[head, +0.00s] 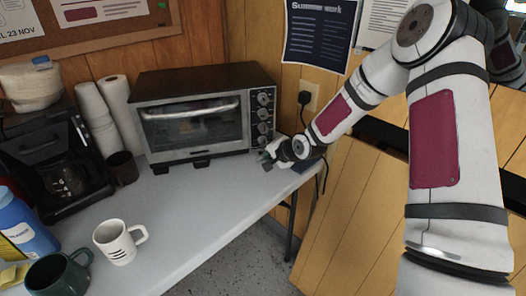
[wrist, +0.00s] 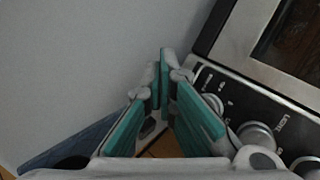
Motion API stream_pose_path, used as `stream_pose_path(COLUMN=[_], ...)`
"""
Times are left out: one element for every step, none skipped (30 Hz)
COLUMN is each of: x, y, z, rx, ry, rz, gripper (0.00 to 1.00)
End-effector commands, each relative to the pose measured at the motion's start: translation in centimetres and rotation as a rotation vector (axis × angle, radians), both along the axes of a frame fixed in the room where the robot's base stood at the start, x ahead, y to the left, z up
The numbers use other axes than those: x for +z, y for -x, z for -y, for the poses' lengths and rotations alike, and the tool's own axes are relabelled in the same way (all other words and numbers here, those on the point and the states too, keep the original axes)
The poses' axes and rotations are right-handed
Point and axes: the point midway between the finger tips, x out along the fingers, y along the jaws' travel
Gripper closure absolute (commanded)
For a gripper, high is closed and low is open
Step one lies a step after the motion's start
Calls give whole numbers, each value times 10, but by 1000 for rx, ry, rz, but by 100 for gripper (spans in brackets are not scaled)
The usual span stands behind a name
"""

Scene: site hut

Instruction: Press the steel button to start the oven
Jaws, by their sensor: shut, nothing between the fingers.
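The toaster oven (head: 195,118) stands at the back of the table, with a dark window door and a column of round knobs (head: 263,114) on its right-hand panel. In the wrist view the control panel (wrist: 235,108) runs along the right, with silver knobs (wrist: 257,137) and white markings. I cannot single out the steel button from the knobs; the panel's lower end is partly hidden by my gripper in the head view. My gripper (head: 266,161) is shut and empty, low in front of the oven's right end. Its teal-padded fingertips (wrist: 164,58) meet beside the panel.
The grey table (head: 190,215) is clear in front of the oven. A coffee maker (head: 60,165), paper rolls (head: 120,110) and a dark mug (head: 123,168) stand left. A white mug (head: 118,242) and green mug (head: 58,275) are nearer. A plugged outlet (head: 307,97) is behind.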

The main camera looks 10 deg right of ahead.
Motion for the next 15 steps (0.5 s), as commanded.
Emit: stream_pose_path(x=[0,0,0,0,0,0,0,1,1,1,1,1,1,1,1], y=[0,0,-1,-1,-2,-3,-4,-5,-7,-8,-8,-9,-9,-9,-9], z=[0,0,0,0,0,0,0,0,0,0,0,0,0,0,0], rx=[0,0,0,0,0,-1,0,0,-1,0,0,0,0,0,0], ry=[0,0,0,0,0,-1,-1,-1,-1,-1,-1,-1,-1,-1,-1], rz=[0,0,0,0,0,0,1,1,2,2,2,1,1,1,1], gripper=[100,100,100,100,100,100,100,100,100,100,100,100,100,100,100])
